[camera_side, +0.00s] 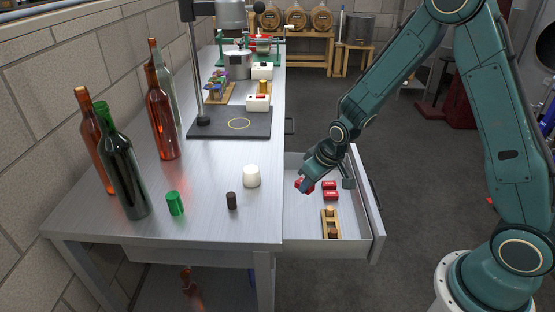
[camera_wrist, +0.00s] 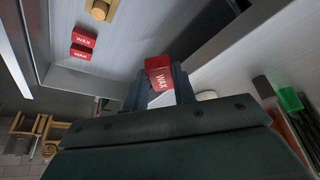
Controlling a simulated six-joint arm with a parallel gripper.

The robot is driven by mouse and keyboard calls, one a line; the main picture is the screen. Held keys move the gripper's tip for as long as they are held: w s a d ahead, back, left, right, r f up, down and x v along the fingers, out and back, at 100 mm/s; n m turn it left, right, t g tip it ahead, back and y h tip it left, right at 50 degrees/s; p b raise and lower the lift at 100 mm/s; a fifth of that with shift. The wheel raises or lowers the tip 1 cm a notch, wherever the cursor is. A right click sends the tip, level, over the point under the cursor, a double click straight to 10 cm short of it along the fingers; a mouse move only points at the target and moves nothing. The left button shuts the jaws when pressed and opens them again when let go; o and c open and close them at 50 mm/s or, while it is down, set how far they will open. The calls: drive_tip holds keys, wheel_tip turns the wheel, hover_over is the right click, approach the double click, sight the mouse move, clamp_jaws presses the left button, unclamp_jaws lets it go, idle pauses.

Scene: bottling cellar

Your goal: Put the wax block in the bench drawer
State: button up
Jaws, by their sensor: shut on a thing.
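My gripper (camera_side: 304,187) is shut on a red wax block (camera_wrist: 158,76) with "WAX" in white letters on its side. In the side view the block is mostly hidden by my gripper, and only a little red (camera_side: 300,182) shows. The bench drawer (camera_side: 304,224) is pulled open at the right side of the bench. My gripper is over the inside of the drawer, toward its bench side. I cannot tell exactly how high the block is above the drawer floor. The wrist view also shows the drawer floor (camera_wrist: 145,30).
Inside the drawer lie two other red wax blocks (camera_side: 330,185) (camera_side: 331,196) and a wooden holder (camera_side: 324,226). The near-left drawer floor looks bare. On the bench stand several bottles (camera_side: 124,175), a green cap (camera_side: 175,203), a dark cork (camera_side: 231,201) and a white cylinder (camera_side: 251,176).

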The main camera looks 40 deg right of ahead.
drive_tip(key=w+d+r+n, duration=0.1)
drive_tip(key=w+d+n, duration=0.1)
drive_tip(key=w+d, duration=0.3)
wheel_tip(320, 180, up, 5)
drive_tip(key=n+g+y, duration=0.2)
drive_tip(key=n+y, duration=0.1)
drive_tip(key=n, duration=0.4)
hover_over(327, 178)
drive_tip(key=shift+s+d+n, duration=0.3)
drive_tip(key=shift+s+d, duration=0.25)
drive_tip(key=shift+s, duration=0.1)
wheel_tip(327, 178, down, 20)
drive_tip(key=shift+f, duration=0.6)
drive_tip(key=o, duration=0.9)
drive_tip(key=shift+o, duration=0.2)
